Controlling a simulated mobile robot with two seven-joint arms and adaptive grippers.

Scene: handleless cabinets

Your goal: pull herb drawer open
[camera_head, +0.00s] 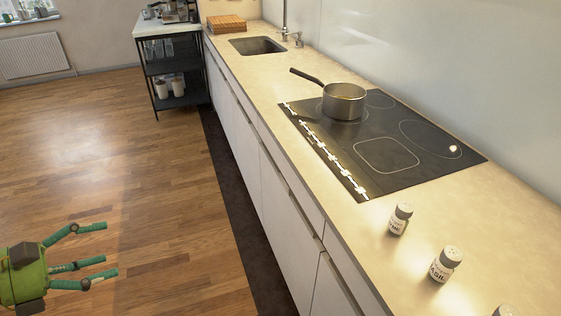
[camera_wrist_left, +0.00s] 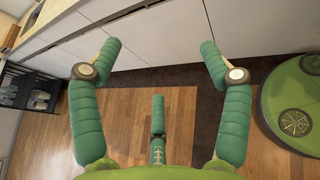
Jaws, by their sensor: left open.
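White handleless cabinet and drawer fronts (camera_head: 285,220) run under the counter, with dark grooves along their upper parts. All that I can see look shut, and I cannot tell which one is the herb drawer. My left gripper (camera_head: 108,252) is at the lower left, over the wooden floor and well apart from the fronts. Its green fingers are spread and empty. In the left wrist view, the open gripper (camera_wrist_left: 160,65) points towards the pale fronts (camera_wrist_left: 165,45), with floor between. My right gripper is not in view.
On the counter (camera_head: 300,140) stand a pot (camera_head: 344,101) on the black hob (camera_head: 400,150) and herb jars (camera_head: 400,218), (camera_head: 443,265) near the right front. A dark shelf trolley (camera_head: 172,70) stands at the far end. The floor (camera_head: 110,150) left of the cabinets is clear.

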